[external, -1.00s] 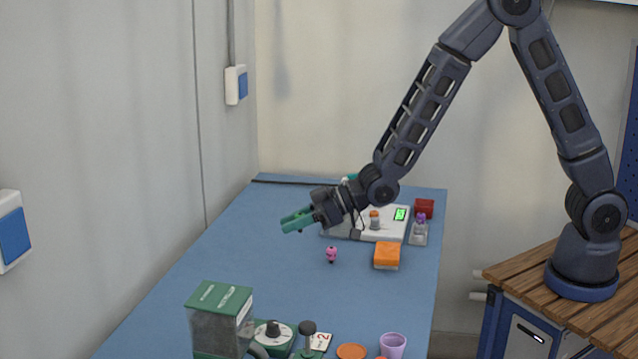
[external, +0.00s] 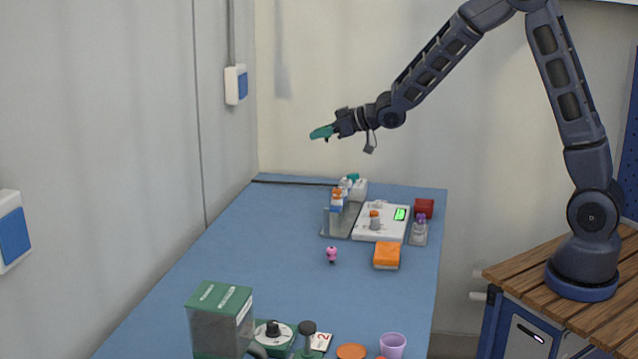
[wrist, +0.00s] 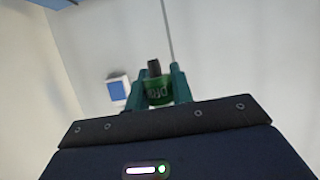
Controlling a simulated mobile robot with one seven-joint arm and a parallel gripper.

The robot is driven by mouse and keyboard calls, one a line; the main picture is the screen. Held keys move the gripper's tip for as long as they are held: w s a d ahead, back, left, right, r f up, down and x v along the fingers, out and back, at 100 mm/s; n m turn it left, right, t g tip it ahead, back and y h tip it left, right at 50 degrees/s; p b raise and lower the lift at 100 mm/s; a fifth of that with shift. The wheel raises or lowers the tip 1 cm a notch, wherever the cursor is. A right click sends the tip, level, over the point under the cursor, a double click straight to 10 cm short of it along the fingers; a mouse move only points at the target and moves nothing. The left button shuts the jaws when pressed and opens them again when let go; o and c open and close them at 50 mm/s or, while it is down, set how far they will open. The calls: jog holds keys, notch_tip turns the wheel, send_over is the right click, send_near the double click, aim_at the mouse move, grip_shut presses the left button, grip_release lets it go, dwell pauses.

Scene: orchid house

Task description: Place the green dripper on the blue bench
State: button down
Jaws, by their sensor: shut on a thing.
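My gripper (external: 324,132) is raised well above the far end of the blue bench (external: 270,255), pointing left. In the wrist view my gripper (wrist: 160,88) is shut on the green dripper (wrist: 158,93), a short green body with white lettering and a dark tip, held between the two teal fingers. In the external view the dripper is too small to tell apart from the fingers. The bench top lies below the gripper, with a clear gap of air between.
Toward the bench's back right stand a grey rack with bottles (external: 337,210), a white scale (external: 381,222), an orange sponge (external: 387,254) and a red box (external: 424,206). A pink figure (external: 331,254) stands mid-bench. A green-lidded container (external: 220,315) is in front. The bench's left middle is clear.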

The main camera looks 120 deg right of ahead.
jog(key=s+d+r, duration=0.1)
jog(key=s+d, duration=0.1)
jog(key=s, duration=0.3)
jog(key=s+d+r+m+g+h, duration=0.1)
jog(key=s+d+r, duration=0.1)
jog(key=s, duration=0.3)
jog(key=shift+s+d+m, duration=0.15)
jog(key=shift+d+m, duration=0.15)
jog(key=shift+d, duration=0.5)
jog(key=shift+g, duration=0.3)
notch_tip(320, 180, down, 20)
jog(key=shift+r, duration=0.2)
jog(key=c, duration=1.2)
grip_release()
